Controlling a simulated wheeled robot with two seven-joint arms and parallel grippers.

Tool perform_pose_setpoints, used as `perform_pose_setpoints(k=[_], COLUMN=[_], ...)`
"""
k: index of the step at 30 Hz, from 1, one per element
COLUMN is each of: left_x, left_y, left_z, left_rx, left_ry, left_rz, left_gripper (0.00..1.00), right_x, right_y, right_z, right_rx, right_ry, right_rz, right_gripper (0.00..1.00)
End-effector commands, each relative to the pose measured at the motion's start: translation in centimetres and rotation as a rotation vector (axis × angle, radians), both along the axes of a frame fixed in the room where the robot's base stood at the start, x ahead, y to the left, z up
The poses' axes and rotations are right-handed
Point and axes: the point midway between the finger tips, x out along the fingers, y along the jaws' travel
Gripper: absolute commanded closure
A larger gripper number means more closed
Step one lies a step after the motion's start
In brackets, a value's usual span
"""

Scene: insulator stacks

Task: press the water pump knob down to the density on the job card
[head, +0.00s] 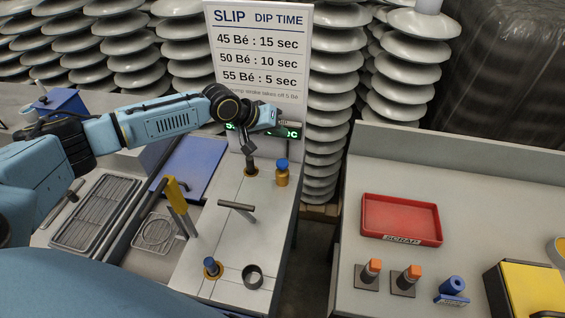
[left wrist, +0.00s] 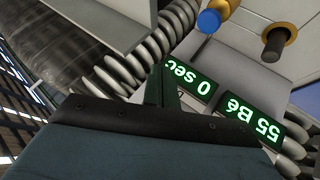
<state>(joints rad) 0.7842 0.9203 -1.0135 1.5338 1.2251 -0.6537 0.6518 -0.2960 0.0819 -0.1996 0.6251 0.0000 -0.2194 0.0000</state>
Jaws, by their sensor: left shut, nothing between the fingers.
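A blue knob (head: 282,163) tops a brass body (head: 282,179), apparently the water pump; the knob also shows in the left wrist view (left wrist: 208,21). My left gripper (head: 291,124) is shut and empty, pointing right in front of the display, above and apart from the knob. Its dark fingers also show in the left wrist view (left wrist: 169,84). The green display (left wrist: 252,120) reads 55 Bé and 0 sec in the left wrist view; my gripper partly hides it in the head view. I cannot make out a separate job card. My right gripper is not in view.
A white dip-time sign (head: 258,50) stands behind the display. A dark knob in a brass collar (head: 251,169) stands left of the pump, with a T-shaped handle (head: 237,206) nearer. A red scrap tray (head: 401,237) lies on the right bench. Insulator stacks rise behind.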

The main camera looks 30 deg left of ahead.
Motion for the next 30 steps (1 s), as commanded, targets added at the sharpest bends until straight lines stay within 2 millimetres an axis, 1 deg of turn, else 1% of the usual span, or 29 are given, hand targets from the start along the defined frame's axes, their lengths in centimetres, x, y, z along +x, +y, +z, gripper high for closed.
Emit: perform_pose_setpoints(k=[5, 13, 19, 24, 30], left_x=[0.0, 0.0, 0.0, 0.0, 0.0], left_y=[0.0, 0.0, 0.0, 0.0, 0.0], left_z=[-1.5, -4.5, -6.6, -8.1, -8.6], left_rx=[0.001, 0.001, 0.001, -0.002, 0.000], left_ry=[0.000, 0.000, 0.000, 0.001, 0.000], left_rz=[-0.001, 0.001, 0.001, 0.000, 0.000], left_gripper=[1.00, 1.00, 1.00, 1.00, 1.00], right_x=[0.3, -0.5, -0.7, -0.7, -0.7], right_y=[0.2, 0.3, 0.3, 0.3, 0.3], right_z=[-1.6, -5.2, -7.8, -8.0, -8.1], right_rx=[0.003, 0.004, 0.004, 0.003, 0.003], right_ry=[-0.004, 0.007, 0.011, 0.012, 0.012], right_rz=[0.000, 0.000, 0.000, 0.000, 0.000], right_gripper=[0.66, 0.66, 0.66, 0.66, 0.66])
